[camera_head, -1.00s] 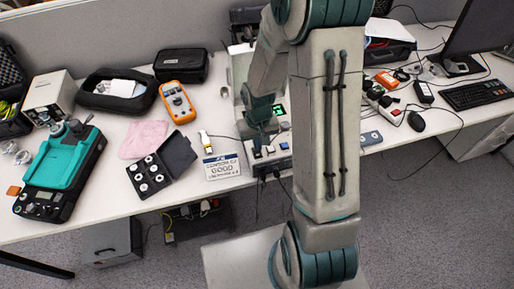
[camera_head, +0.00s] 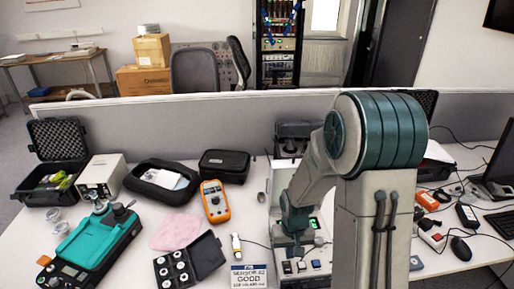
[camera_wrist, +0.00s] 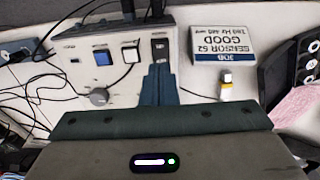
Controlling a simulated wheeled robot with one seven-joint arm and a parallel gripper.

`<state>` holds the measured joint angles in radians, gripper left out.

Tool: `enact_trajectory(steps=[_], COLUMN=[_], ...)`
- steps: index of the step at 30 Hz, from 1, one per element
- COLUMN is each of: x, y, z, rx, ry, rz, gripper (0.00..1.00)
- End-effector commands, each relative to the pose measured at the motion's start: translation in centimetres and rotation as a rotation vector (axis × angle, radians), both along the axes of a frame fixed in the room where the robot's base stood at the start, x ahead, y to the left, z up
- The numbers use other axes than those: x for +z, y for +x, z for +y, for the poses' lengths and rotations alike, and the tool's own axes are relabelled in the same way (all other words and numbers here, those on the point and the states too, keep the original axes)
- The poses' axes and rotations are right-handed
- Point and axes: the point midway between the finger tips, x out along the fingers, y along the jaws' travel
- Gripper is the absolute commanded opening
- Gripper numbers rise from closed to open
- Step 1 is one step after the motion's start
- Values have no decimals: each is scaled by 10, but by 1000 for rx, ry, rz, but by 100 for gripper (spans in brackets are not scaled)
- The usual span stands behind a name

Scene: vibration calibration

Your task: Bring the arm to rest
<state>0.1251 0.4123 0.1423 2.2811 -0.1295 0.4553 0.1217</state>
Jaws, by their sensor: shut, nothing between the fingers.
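My gripper (camera_wrist: 159,70) is shut and empty in the wrist view. Its blue-grey fingertips are at the front of a pale control box (camera_wrist: 85,75), right by a black rocker switch (camera_wrist: 160,47); I cannot tell whether they touch it. A blue button (camera_wrist: 103,58) and a white button (camera_wrist: 131,54) are beside the switch, with a grey knob (camera_wrist: 99,96). In the head view my arm is bent at the elbow and reaches down to the box, hiding part of it; a lit green display (camera_head: 314,223) shows behind the gripper.
An open black case of sensors (camera_head: 207,254), an orange multimeter (camera_head: 214,201), a teal device (camera_head: 100,240) and a pink cloth (camera_head: 176,231) are farther left. Cables and a mouse (camera_head: 460,249) are on the right. A partition (camera_head: 180,125) edges the desk's back.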

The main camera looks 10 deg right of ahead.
Motion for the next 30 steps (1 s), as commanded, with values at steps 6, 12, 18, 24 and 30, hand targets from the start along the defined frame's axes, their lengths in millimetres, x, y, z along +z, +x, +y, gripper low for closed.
enact_trajectory(steps=[6, 12, 18, 24, 30], x=[32, 92, 145, 188, 218], y=[-3, -21, -48, -83, -119], z=[-2, -5, -6, -4, -2], rx=[2, 1, -2, -3, 1], ry=[-16, -39, -47, -40, -22], rz=[-37, -104, -171, -240, -300], gripper=[0, 0, 0, 0, 0])
